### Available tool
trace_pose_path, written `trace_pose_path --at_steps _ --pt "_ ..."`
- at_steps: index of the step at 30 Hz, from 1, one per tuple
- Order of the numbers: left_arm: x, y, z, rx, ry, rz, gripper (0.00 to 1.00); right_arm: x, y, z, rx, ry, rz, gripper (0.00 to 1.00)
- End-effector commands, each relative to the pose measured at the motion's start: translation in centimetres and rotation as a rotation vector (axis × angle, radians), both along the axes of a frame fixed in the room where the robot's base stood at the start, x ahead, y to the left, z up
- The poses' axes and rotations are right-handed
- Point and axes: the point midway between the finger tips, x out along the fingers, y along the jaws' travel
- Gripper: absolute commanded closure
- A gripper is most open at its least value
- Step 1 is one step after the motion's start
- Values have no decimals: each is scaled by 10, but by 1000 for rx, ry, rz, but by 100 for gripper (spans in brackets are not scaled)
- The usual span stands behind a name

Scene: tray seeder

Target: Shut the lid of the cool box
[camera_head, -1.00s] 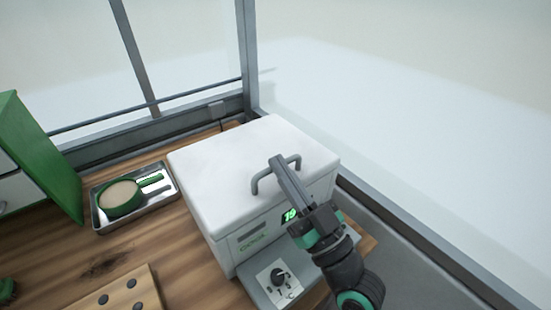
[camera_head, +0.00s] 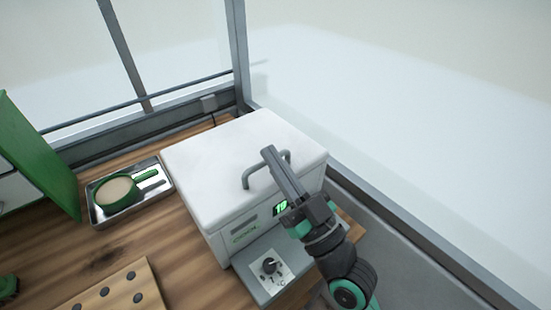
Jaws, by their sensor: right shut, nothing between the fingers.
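The white cool box (camera_head: 215,245) stands on the wooden bench in the middle of the view. Its lid (camera_head: 225,150) lies flat over the body, and I see no clear gap at the front edge.
A metal tray (camera_head: 98,216) with a green-rimmed round sieve (camera_head: 118,192) stands left. A board with dark holes (camera_head: 108,292) lies front left. Window frames bound the back and right.

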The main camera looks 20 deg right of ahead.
Motion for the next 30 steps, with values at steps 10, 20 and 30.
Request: trace_pose_path --at_steps 10,20,30 --pt "0 0 -23 0 0 0 11 -51 -14 -51 4 -12 -1 100" --pt "0 0 -28 0 -1 0 11 -65 -18 -60 3 -18 -1 100" --pt "0 0 -8 0 -1 0 11 -64 -16 -24 5 -53 3 100"
